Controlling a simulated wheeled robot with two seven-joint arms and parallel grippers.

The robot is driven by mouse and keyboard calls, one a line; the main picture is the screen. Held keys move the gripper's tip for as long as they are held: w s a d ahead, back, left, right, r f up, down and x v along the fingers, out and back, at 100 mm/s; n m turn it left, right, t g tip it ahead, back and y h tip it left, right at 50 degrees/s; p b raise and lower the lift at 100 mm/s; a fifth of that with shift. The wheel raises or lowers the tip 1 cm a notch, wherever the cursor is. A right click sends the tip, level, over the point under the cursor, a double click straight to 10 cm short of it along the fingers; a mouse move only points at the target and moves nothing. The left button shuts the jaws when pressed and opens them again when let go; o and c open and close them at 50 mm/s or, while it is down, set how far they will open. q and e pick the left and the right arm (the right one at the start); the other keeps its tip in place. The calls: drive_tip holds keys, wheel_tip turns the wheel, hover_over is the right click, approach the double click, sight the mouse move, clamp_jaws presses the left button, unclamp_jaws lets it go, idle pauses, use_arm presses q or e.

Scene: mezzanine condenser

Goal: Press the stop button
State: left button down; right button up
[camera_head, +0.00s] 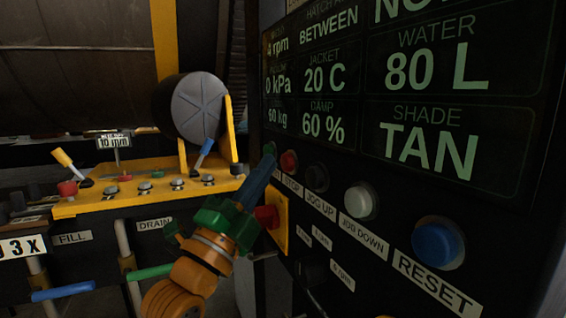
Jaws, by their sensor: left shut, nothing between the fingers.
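The stop button (289,162) is a small red round button on the dark control panel, with a STOP label (293,186) just below it. My left gripper (267,160) comes up from the bottom, its orange wrist and green body below and its slim blue fingers pointing up at the panel. The fingers are shut and empty. Their tips show just left of the stop button, with a small gap in the picture; I cannot tell how far they are from the panel face. My right gripper is not in view.
Right of the stop button are the black jog up (317,178), white jog down (361,202) and blue reset (438,243) buttons. A red knob (267,216) on a yellow plate (281,228) sits beside my gripper. A display (430,95) is above; a yellow lever console (140,187) stands left.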

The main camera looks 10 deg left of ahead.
use_arm(q)
drive_tip(key=shift+w+d, duration=0.15)
drive_tip(key=shift+d, duration=0.05)
drive_tip(key=shift+w+d, duration=0.2)
drive_tip(key=shift+d, duration=0.15)
idle(0.8)
drive_tip(key=shift+a, duration=0.15)
drive_tip(key=shift+s+a, duration=0.45)
drive_tip(key=shift+a, duration=0.1)
drive_tip(key=shift+a, duration=0.1)
drive_tip(key=shift+s+a, duration=0.7)
drive_tip(key=shift+a, duration=0.3)
drive_tip(key=shift+s+a, duration=0.7)
drive_tip(key=shift+a, duration=0.25)
